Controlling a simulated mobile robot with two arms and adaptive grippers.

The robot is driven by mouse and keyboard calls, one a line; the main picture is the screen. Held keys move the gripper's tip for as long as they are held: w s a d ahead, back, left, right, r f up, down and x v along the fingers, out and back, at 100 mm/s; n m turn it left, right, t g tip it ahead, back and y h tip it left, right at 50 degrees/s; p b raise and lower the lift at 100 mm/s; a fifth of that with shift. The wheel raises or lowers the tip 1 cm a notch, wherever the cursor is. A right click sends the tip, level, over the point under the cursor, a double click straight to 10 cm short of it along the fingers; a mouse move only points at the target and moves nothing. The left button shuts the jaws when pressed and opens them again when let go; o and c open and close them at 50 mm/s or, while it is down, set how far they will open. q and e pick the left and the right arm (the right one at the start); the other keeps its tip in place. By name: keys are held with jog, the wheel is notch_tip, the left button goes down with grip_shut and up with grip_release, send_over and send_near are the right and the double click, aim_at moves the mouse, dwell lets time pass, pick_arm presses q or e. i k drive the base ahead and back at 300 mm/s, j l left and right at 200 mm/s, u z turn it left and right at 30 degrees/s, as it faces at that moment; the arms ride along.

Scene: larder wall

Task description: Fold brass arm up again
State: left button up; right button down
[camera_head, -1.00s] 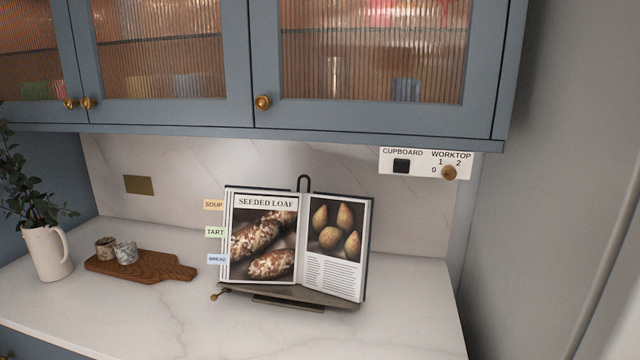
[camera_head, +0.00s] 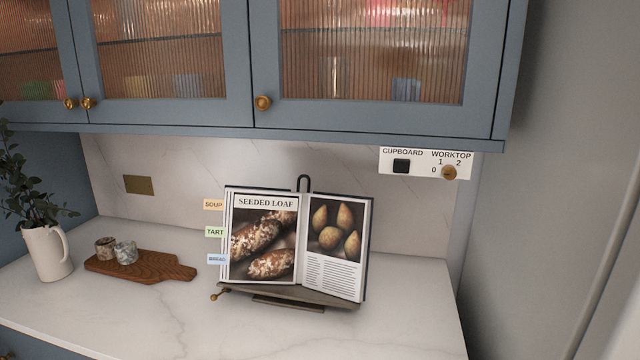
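A small brass arm (camera_head: 221,293) with a knob end sticks out at the lower left of the book stand (camera_head: 287,304). It points down and to the left, apart from the pages. The stand holds an open cookbook (camera_head: 264,214) on the worktop, with "SEEDED LOAF" on the left page and pears on the right page. Tabs marked SOUP, TART and BREAD stick out at the book's left edge. Neither of my grippers shows in the head view.
A wooden board (camera_head: 170,268) with two small cups and a white jug (camera_head: 48,253) with leaves stand to the left. Blue glazed cupboards (camera_head: 180,115) hang above. A switch panel (camera_head: 425,163) is at the right. The worktop (camera_head: 390,325) is clear in front of the stand.

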aim_at(213, 297)
jog(key=j+u, duration=0.1)
jog(key=j, duration=1.1)
jog(key=j+z, duration=1.05)
